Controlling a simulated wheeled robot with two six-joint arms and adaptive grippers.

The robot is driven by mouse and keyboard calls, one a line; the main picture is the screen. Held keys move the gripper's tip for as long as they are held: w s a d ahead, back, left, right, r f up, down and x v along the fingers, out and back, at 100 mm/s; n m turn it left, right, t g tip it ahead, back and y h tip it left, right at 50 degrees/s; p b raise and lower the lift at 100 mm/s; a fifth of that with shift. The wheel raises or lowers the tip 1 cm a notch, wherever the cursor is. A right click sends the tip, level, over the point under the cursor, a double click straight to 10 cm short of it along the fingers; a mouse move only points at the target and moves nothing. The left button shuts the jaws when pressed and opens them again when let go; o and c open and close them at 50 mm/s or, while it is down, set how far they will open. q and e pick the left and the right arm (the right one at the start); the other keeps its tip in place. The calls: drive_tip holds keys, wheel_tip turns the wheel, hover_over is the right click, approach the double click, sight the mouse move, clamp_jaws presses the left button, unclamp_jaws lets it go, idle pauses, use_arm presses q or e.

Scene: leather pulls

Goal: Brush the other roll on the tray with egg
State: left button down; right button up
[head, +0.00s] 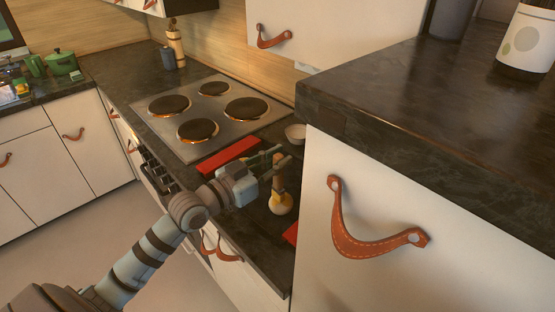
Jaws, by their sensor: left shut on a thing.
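My left gripper (280,157) reaches over the dark counter between the stove and the tall cabinet. It is shut on the upper end of an upright brush with a brown handle (278,175). A rounded yellow shape (281,204) is at the brush's lower end; I cannot tell whether it is bristles or a roll. A red strip (228,155) lies beside the stove, and another red piece (291,233) shows nearer, partly hidden by the cabinet. I cannot tell whether these belong to the tray. A small white bowl (295,133) stands behind the gripper. My right gripper is not in view.
The stove (210,112) has several dark burners, left of and beyond the gripper. A tall cabinet (390,190) with a dark top and leather pull (370,236) stands close on the right. A hanging cabinet (320,35) is above. Green pots (61,64) stand far left.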

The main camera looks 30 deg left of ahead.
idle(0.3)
use_arm(q)
drive_tip(key=shift+w+d+b, duration=0.1)
drive_tip(key=shift+w+b, duration=0.3)
drive_tip(key=shift+w+d+b, duration=0.3)
drive_tip(key=shift+w+b, duration=0.1)
drive_tip(key=shift+w, duration=0.2)
drive_tip(key=shift+p+v, duration=0.75)
drive_tip(key=shift+v, duration=0.4)
drive_tip(key=shift+r, duration=0.1)
drive_tip(key=shift+w, duration=0.1)
